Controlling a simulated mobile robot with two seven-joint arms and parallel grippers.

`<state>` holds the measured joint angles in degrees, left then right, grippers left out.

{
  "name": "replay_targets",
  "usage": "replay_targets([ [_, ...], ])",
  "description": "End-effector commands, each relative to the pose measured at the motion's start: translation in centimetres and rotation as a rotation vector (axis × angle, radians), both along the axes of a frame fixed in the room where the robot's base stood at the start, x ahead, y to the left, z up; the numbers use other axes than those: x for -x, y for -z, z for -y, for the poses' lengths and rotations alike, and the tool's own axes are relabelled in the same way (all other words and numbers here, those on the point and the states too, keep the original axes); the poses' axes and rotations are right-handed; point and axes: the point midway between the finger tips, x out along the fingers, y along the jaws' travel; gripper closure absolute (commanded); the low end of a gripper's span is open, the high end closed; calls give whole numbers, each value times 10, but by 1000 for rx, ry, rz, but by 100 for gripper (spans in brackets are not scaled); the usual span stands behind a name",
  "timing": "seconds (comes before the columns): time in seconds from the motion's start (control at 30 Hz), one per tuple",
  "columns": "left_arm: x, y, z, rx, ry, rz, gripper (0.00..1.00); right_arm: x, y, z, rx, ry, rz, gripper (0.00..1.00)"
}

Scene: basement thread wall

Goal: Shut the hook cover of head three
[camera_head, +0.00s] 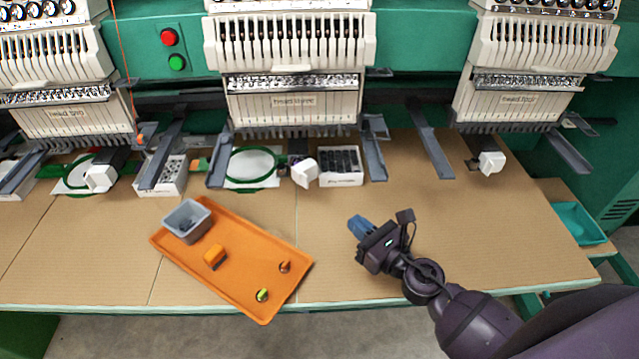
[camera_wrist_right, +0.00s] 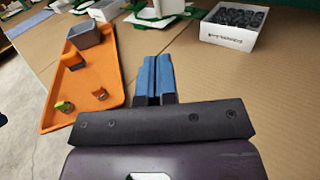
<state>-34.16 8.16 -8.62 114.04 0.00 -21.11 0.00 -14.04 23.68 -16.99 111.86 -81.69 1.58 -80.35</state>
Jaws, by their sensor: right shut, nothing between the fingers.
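The middle sewing head (camera_head: 293,100) has a label that looks like "head three". Its hook cover is the small white block (camera_head: 304,173) below it, at the end of a dark arm, between a green hoop and a white box. It juts toward the front; its exact angle is hard to tell. A white piece at the top edge of the right wrist view (camera_wrist_right: 168,7) looks like this cover, partly cut off. My right gripper (camera_head: 359,226) is shut and empty above the bare table, right of and nearer than the cover. Its blue fingers (camera_wrist_right: 155,78) are together. My left gripper is out of view.
An orange tray (camera_head: 235,283) with a grey bin (camera_head: 186,220) and small parts lies front left. A white box of dark items (camera_head: 341,167) stands right beside the cover. Grey brackets (camera_head: 373,150) jut out nearby. The table (camera_head: 480,230) to the right is clear.

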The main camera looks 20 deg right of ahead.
Motion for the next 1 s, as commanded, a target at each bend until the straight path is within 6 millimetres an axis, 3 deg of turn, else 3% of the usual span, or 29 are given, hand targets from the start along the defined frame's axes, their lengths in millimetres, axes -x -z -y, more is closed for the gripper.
replay_targets([
  [0.17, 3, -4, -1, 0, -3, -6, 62, -16, -2, -6, 0, -2, 2, 100],
  [0.7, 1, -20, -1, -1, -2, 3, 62, -102, -1, -39, -2, 1, 2, 100],
  [1.0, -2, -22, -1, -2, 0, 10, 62, -127, 0, -49, -1, 0, 0, 100],
])
